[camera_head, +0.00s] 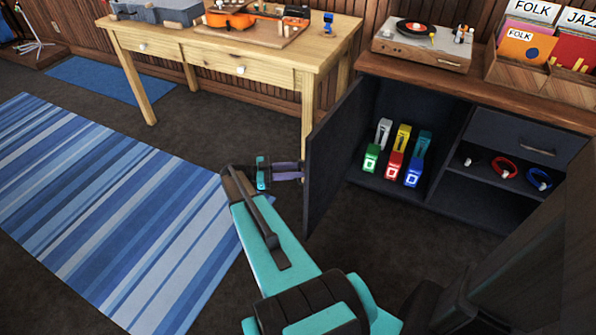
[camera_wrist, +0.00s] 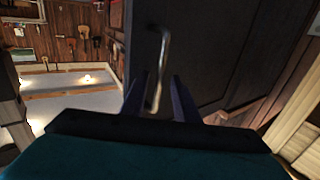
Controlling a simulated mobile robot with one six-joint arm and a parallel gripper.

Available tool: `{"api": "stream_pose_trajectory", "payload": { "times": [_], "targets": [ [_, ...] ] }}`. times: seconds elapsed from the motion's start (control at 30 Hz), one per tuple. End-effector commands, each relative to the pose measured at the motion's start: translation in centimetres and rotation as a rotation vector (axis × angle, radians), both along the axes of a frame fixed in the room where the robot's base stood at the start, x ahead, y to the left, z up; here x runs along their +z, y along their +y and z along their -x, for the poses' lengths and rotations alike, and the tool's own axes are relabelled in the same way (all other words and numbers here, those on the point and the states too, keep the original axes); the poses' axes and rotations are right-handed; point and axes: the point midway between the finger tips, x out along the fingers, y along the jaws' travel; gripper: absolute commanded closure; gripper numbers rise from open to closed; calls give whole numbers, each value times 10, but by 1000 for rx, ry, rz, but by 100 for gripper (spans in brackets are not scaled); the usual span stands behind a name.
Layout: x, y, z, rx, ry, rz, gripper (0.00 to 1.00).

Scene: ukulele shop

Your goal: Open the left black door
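The left black door (camera_head: 333,150) stands swung wide open from the dark cabinet, hinged at its left side. Its metal handle (camera_wrist: 163,55) shows in the wrist view on the outer face of the door (camera_wrist: 215,50). My gripper (camera_head: 300,172) is at the door's outer face, left of the door in the head view. In the wrist view the two fingers of my gripper (camera_wrist: 159,82) are apart. The handle stands between them with gaps on both sides. The handle is hidden in the head view.
The open compartment holds several coloured boxes (camera_head: 395,165). A drawer (camera_head: 525,140) and a shelf with wristband-like items (camera_head: 503,167) are at right. A wooden table (camera_head: 230,60) stands behind the door. A striped blue rug (camera_head: 110,220) lies on open floor at left.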

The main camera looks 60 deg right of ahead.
Motion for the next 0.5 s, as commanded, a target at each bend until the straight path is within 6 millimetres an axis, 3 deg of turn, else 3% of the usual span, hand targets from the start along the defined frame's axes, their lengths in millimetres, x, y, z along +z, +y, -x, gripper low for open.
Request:
{"api": "stream_pose_trajectory", "payload": {
  "times": [0.5],
  "targets": [
    [-1,49,-60,0,0,-1,72]
  ]
}}
